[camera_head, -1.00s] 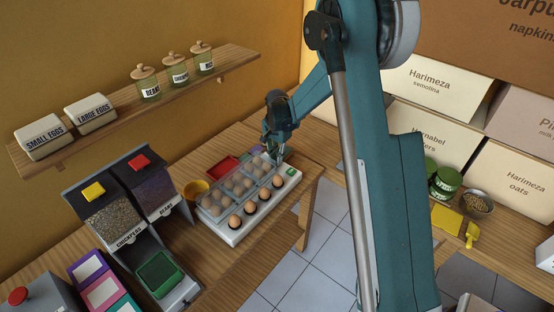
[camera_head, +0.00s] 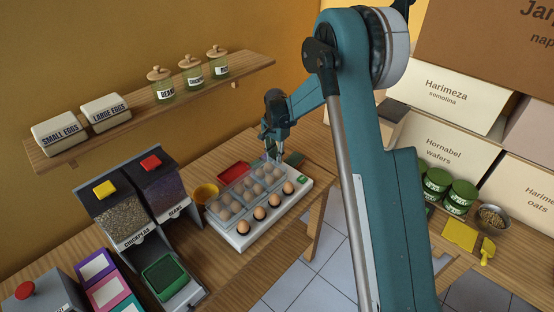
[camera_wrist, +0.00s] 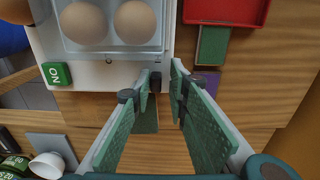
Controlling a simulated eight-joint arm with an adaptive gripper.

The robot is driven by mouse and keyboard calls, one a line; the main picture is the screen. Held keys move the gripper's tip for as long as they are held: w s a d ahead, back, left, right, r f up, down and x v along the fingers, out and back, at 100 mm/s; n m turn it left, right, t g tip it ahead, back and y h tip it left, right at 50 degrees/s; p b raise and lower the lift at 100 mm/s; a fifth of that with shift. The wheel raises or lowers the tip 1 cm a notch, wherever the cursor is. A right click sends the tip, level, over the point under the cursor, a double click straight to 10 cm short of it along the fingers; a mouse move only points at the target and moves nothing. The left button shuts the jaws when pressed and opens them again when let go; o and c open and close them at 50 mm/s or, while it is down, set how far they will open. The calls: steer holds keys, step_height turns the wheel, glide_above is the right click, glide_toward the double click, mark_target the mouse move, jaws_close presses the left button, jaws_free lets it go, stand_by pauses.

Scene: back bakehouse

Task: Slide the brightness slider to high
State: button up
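The white egg-lamp box (camera_head: 240,241), with eggs under a clear cover, stands on the wooden bench; its edge (camera_wrist: 88,68) shows in the wrist view. A green ON switch (camera_wrist: 56,74) sits at its corner, also visible in the head view (camera_head: 303,179). I cannot clearly make out the brightness slider; a small dark part (camera_wrist: 155,82) shows at the box's edge beside my left fingertip. My gripper (camera_head: 273,157) is at the box's back edge, pointing down. In the wrist view its fingers (camera_wrist: 162,76) are apart with nothing held between them. Contact cannot be told.
Green (camera_wrist: 212,45) and purple (camera_wrist: 208,82) blocks lie close to my right finger. Dispensers (camera_head: 125,215) stand at left. Bare bench lies in front of the box.

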steer(key=shift+o, duration=0.5)
step_height(320, 180, up, 12)
stand_by(0.6)
steer(key=shift+s+d+r, duration=0.1)
stand_by(0.4)
steer(key=s+d+r+n+t, duration=0.2)
steer(key=s+d+r, duration=0.3)
steer(key=s+r, duration=0.5)
steer(key=s+d+r+n+t, duration=0.1)
steer(key=s+d+r+n, duration=0.1)
steer(key=s+d+r, duration=0.65)
steer(key=s+d+f+n+t, duration=0.1)
steer(key=s+d+n+t, duration=0.1)
steer(key=s, duration=1.3)
steer(key=s+d+f+n+t+b, duration=0.1)
steer(key=s+d+f+n+t, duration=0.1)
steer(key=s, duration=1.3)
steer(key=shift+s+d+n, duration=0.2)
steer(key=shift+d+n, duration=0.05)
steer(key=shift+n, duration=0.25)
